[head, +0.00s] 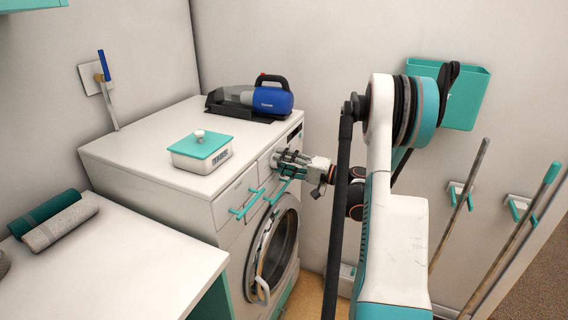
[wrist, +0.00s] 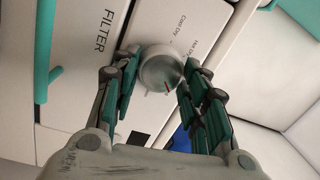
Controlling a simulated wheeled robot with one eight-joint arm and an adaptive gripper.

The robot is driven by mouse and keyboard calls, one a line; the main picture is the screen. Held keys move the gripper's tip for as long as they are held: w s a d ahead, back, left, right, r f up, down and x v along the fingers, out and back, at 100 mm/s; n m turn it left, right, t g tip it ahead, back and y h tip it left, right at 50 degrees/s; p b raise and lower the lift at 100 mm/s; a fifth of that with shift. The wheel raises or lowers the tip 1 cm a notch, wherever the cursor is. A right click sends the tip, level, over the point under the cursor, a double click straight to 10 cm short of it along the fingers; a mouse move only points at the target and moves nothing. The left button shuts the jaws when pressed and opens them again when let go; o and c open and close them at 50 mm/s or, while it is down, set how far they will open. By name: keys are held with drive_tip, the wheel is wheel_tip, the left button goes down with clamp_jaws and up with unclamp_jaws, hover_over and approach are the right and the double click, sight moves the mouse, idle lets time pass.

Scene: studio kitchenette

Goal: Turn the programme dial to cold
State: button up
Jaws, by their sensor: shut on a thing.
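The programme dial (wrist: 160,68) is a round pale knob with a small red mark, on the white front panel of the washing machine (head: 150,185). In the wrist view its red mark is at the lower right of the knob face.
Teal drawer handles (head: 247,204) stick out just left of my gripper. A panel marked FILTER (wrist: 92,45) is left of the dial. The round door (head: 275,250) is below. A white box with teal lid (head: 200,150) and a blue handheld vacuum (head: 270,98) stand on top.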

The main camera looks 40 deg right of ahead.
drive_tip(key=o, duration=1.1)
drive_tip(key=shift+c, duration=0.2)
drive_tip(key=shift+d, duration=0.1)
drive_tip(key=v, duration=1.2)
drive_tip(key=shift+w, duration=0.15)
